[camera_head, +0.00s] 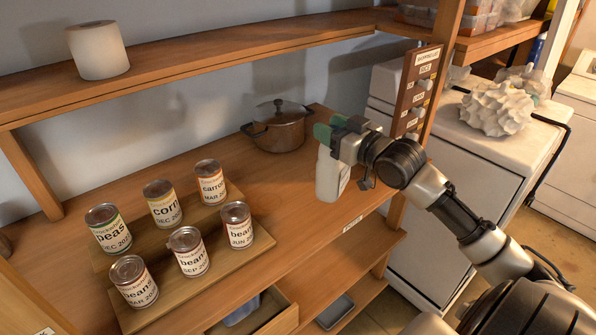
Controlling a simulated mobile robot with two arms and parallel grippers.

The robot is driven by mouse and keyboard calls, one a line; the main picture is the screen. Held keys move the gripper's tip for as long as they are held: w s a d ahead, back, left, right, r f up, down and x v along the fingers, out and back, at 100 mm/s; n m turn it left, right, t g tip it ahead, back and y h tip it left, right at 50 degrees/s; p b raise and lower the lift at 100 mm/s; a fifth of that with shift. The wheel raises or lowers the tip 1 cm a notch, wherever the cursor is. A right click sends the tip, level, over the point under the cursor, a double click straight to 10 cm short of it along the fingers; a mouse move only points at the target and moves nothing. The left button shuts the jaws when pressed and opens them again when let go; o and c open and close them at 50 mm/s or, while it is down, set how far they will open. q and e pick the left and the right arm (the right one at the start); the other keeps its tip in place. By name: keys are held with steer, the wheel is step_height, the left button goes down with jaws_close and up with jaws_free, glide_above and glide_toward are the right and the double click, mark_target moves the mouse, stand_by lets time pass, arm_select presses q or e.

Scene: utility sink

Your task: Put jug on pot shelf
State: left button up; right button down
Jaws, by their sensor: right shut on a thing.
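A white jug (331,176) hangs below my right gripper (332,136), upright, near the front right of the wooden shelf. The gripper is shut on its top, and the gripper hides the jug's upper part. I cannot tell whether the jug's base touches the shelf. A lidded brown pot (279,128) stands at the back of the wooden shelf (262,185), left of the jug and apart from it. My left gripper is not in view.
Several labelled cans, among them a corn can (163,204), stand on a stepped wooden board (262,240) at left. A paper roll (98,50) sits on the upper shelf (200,56). A wooden post (421,90) with a sign stands right of my gripper. An open drawer (280,318) is below.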

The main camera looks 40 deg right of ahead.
steer(key=shift+w+a, duration=0.1)
steer(key=shift+w, duration=0.15)
steer(key=w+a+f+p, duration=0.4)
steer(key=w+f, duration=0.5)
steer(key=f, duration=0.1)
steer(key=shift+w+a+f, duration=0.25)
steer(key=shift+w+a, duration=0.05)
steer(key=shift+w, duration=0.05)
steer(key=shift+f, duration=0.1)
steer(key=c, duration=0.6)
jaws_free()
steer(key=shift+s+d+f+b, duration=0.1)
steer(key=shift+s+d+b, duration=0.25)
steer(key=shift+s, duration=1.65)
steer(key=shift+s+d+r+b, duration=0.1)
steer(key=shift+s+d+b, duration=0.2)
steer(key=shift+s, duration=1.75)
steer(key=shift+s+d+f+b, duration=0.15)
steer(key=shift+s+b, duration=0.25)
steer(key=shift+s, duration=1.6)
